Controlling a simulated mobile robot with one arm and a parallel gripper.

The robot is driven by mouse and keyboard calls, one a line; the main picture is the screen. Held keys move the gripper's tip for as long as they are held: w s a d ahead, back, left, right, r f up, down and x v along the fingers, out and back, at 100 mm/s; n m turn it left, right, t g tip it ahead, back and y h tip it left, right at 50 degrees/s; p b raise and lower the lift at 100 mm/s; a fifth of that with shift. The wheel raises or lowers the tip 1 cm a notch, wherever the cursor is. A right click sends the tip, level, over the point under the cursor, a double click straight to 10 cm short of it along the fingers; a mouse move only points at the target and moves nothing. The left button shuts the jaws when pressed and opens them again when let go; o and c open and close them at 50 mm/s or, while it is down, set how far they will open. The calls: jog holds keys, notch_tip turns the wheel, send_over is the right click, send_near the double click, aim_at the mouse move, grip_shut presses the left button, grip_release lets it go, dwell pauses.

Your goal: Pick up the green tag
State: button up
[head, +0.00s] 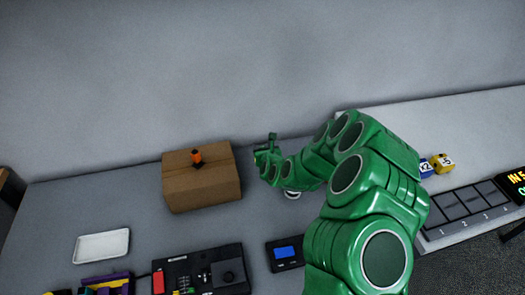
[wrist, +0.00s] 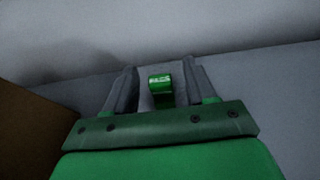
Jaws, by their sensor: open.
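The green tag (wrist: 160,85) shows in the wrist view as a small, shiny, curved green piece with pale marks on its face. It sits between the two grey fingers of my gripper (wrist: 159,66), with a visible gap on each side. My gripper is open, and the fingers do not appear to touch the tag. In the head view my gripper (head: 267,149) is near the back of the grey table, just right of the cardboard box. I cannot make out the tag apart from my green arm there.
The cardboard box (head: 202,187) with an orange-and-black item (head: 197,157) on top stands close left of my gripper. The wall is just behind. A white tray (head: 101,246), a black device (head: 201,272) and a small blue-screen device (head: 285,253) lie in front. Numbered blocks (head: 443,163) lie at right.

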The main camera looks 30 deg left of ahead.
grip_shut()
